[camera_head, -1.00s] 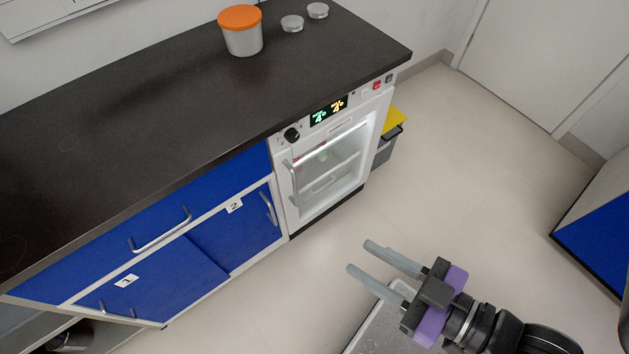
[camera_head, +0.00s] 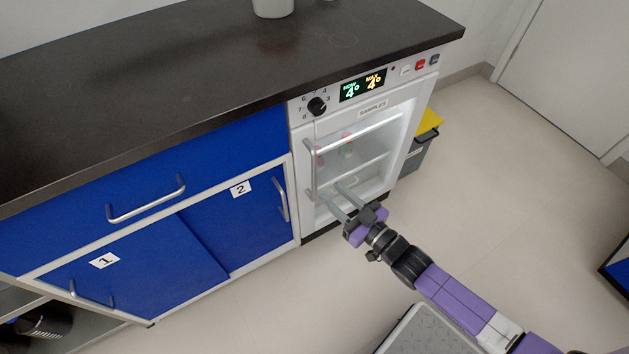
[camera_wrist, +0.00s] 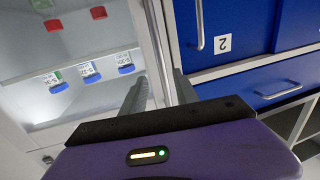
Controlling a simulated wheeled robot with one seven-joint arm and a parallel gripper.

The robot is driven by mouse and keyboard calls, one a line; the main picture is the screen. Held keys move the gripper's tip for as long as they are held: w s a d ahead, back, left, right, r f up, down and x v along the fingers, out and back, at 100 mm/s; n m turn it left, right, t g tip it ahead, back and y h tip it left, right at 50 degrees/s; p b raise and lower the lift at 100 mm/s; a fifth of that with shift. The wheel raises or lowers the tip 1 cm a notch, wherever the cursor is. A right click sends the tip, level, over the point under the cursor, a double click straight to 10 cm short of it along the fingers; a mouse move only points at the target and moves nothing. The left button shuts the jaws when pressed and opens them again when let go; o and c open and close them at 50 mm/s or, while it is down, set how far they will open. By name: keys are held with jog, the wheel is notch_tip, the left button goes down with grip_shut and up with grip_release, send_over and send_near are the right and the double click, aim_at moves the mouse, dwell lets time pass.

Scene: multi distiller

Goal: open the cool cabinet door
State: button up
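The cool cabinet (camera_head: 372,118) is a white unit under the dark counter with a glass door, and its door looks shut. Its vertical silver handle (camera_head: 309,170) is on the door's left edge. My gripper (camera_head: 329,191) is in front of the door's lower part, close to the handle's lower end. In the wrist view my gripper (camera_wrist: 160,90) has its two grey fingers apart, and the silver handle bar (camera_wrist: 158,40) appears between them in the picture. I cannot tell whether the fingers touch the handle. Small vials with red and blue caps (camera_wrist: 90,70) show behind the glass.
Blue cupboards numbered 1 and 2 (camera_head: 245,220) with silver handles stand left of the cabinet. A grey bin with a yellow lid (camera_head: 428,124) stands to its right. The floor (camera_head: 520,190) on the right is clear.

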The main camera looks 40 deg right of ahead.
aim_at(316, 179)
jog(key=shift+w+r+b, duration=0.2)
jog(key=shift+w+b, duration=0.35)
jog(key=shift+w, duration=3.35)
grip_shut()
